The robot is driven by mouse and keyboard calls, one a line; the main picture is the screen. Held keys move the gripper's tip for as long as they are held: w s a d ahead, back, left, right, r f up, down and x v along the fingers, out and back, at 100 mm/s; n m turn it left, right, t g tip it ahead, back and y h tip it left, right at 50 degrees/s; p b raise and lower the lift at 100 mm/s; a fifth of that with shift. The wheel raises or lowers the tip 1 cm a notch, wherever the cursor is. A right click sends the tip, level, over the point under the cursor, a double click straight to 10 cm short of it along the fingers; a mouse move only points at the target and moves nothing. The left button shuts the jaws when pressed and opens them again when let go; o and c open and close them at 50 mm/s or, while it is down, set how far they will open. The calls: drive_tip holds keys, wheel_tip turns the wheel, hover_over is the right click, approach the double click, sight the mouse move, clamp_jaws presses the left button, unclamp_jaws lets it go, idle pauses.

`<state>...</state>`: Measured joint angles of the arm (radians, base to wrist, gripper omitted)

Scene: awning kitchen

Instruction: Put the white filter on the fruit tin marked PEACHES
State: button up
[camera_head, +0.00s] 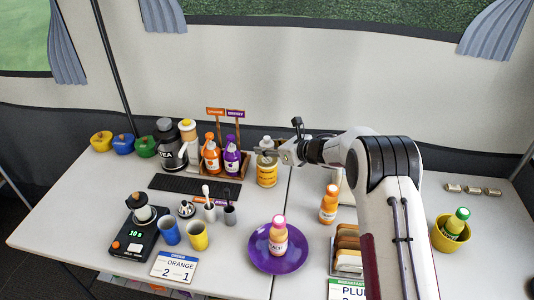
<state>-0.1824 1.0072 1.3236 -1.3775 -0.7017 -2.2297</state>
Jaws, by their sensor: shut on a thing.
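My gripper (270,152) reaches in from the right, shut on a small whitish thing (266,142) that looks like the white filter. It is at the top of a yellow-orange tin (267,178) behind the middle of the table. The tin stands upright; its lettering is too small to read, so I cannot confirm PEACHES. The gripper fingers partly cover the filter and the tin's top. I cannot tell whether the filter touches the tin.
Left of the tin is a wooden rack (228,173) with orange and purple bottles. In front are a purple plate (261,262) with a bottle, cups (197,236) and a black scale (136,240). An orange bottle (328,206) and toast rack (346,252) stand to the right.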

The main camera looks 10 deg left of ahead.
drive_tip(key=shift+f, duration=1.35)
drive_tip(key=shift+f, duration=0.15)
drive_tip(key=o, duration=1.1)
drive_tip(key=shift+o, duration=0.2)
drive_tip(key=shift+r, duration=0.2)
drive_tip(key=v, duration=1.2)
